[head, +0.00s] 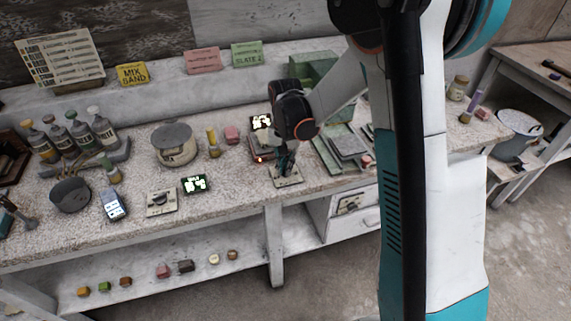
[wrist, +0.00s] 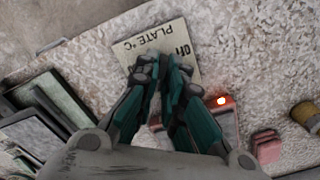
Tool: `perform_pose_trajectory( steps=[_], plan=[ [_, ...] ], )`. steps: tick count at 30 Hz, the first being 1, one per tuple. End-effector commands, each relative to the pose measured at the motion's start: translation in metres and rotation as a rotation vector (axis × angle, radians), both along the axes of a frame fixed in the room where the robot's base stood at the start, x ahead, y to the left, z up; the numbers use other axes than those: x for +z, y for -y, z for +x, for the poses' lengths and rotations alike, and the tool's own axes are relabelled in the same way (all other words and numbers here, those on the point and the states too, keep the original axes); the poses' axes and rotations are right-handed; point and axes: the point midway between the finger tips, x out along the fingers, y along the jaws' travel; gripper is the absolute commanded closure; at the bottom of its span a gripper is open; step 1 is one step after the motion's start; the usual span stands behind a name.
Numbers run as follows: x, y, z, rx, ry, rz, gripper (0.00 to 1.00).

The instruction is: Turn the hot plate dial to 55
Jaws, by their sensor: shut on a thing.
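The hot plate's dial panel (head: 289,182) is a pale card on the bench, and in the wrist view it (wrist: 158,38) shows "PLATE °C" and "OFF", upside down. My gripper (head: 285,167) points down onto it, and in the wrist view its teal fingers (wrist: 160,75) are closed over the panel's lower part. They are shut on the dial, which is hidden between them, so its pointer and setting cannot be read. The hot plate (head: 263,152) stands just behind, with a red-orange light glowing, seen also in the wrist view (wrist: 226,118). A lit display (head: 262,121) stands behind it; its digits are too small to read.
A second dial card (head: 161,202) and a green-lit display (head: 194,184) lie to the left. A lidded pot (head: 175,149), a yellow bottle (head: 213,143) and a pink block (head: 232,134) stand behind. Grey slabs (head: 347,146) lie close on the right.

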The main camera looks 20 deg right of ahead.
Motion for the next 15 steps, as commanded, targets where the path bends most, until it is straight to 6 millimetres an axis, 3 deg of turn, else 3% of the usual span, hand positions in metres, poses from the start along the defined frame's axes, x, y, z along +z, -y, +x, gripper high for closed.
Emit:
perform_pose_trajectory(
  steps=[12,13,15],
  plan=[
    [0.0005,-0.0001,0.0011,-0.006,0.002,0.0,1.0],
    [0.0005,-0.0001,0.0011,-0.006,0.002,0.0,0.86],
    [0.0005,-0.0001,0.0009,-0.006,0.002,0.0,0.71]
  ],
)
